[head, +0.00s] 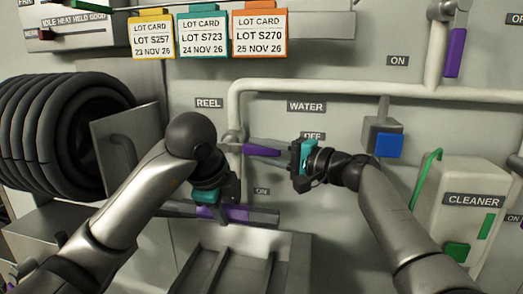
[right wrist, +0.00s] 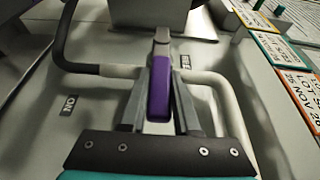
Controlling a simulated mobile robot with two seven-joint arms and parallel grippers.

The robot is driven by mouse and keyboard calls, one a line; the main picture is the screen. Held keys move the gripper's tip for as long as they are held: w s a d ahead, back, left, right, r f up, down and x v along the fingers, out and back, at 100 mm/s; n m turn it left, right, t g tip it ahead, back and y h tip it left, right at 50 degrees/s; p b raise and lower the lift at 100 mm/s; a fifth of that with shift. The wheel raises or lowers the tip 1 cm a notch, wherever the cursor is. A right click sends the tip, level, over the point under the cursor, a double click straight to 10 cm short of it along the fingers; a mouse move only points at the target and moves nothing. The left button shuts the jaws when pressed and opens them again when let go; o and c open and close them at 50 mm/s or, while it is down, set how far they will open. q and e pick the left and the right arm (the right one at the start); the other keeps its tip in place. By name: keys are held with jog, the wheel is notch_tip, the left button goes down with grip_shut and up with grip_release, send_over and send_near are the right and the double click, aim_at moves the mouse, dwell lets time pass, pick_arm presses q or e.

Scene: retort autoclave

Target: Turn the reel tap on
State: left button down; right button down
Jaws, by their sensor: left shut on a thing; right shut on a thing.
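The reel tap (head: 233,138) is on the white pipe below the REEL label (head: 209,103). Its purple lever (head: 262,150) points right, roughly level, towards the partly hidden OFF label (head: 313,136). An ON label (head: 261,191) is lower down. My right gripper (head: 286,153) is shut on the lever's outer end. In the right wrist view the purple lever (right wrist: 159,88) lies between its two fingers. My left gripper (head: 228,203) is lower, shut on a grey bar with a purple grip (head: 236,213); its fingers are partly hidden.
A black coiled hose (head: 45,130) is at the left. A grey trough (head: 245,240) lies below the bar. A blue-buttoned box (head: 388,144) and a CLEANER container (head: 465,195) are at the right. Lot cards (head: 203,35) hang above.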

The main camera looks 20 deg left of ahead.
jog(key=shift+f, duration=0.15)
dwell(0.5)
jog(key=shift+f+m+y, duration=0.3)
jog(key=shift+f+y, duration=0.15)
jog(key=shift+y, duration=0.25)
jog(key=c, duration=0.6)
grip_release()
jog(key=shift+c, duration=0.2)
jog(key=shift+r, duration=0.15)
